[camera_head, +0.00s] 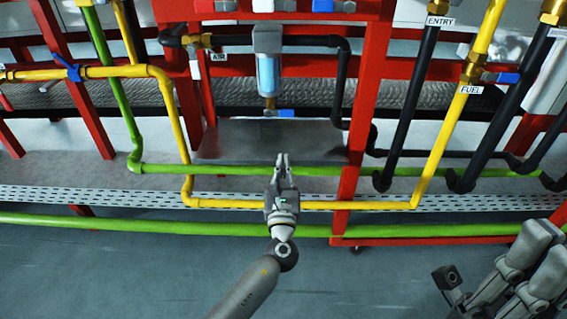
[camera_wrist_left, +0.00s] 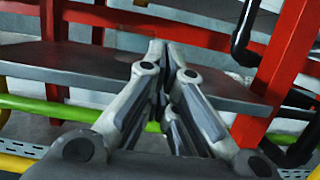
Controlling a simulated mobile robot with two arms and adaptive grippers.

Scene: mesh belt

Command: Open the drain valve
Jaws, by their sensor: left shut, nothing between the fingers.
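A clear blue filter bowl (camera_head: 268,72) hangs on the red frame in the head view. Below it is a small brass drain valve (camera_head: 269,103) with a blue handle (camera_head: 281,113) pointing to the right. My left gripper (camera_head: 282,157) is shut and empty, below the valve and in front of the grey plate, apart from the handle. In the left wrist view, the closed fingers (camera_wrist_left: 168,48) point toward the plate's edge, and the valve is not seen there. Grey parts of my right arm (camera_head: 530,258) show at the lower right; its finger state is unclear.
Yellow pipes (camera_head: 165,90) and green pipes (camera_head: 118,95) run around the plate (camera_head: 225,142). Red posts (camera_head: 362,100) and black pipes (camera_head: 410,95) stand to the right. Other blue-handled valves (camera_head: 507,78) sit on the side pipes. Floor in front is clear.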

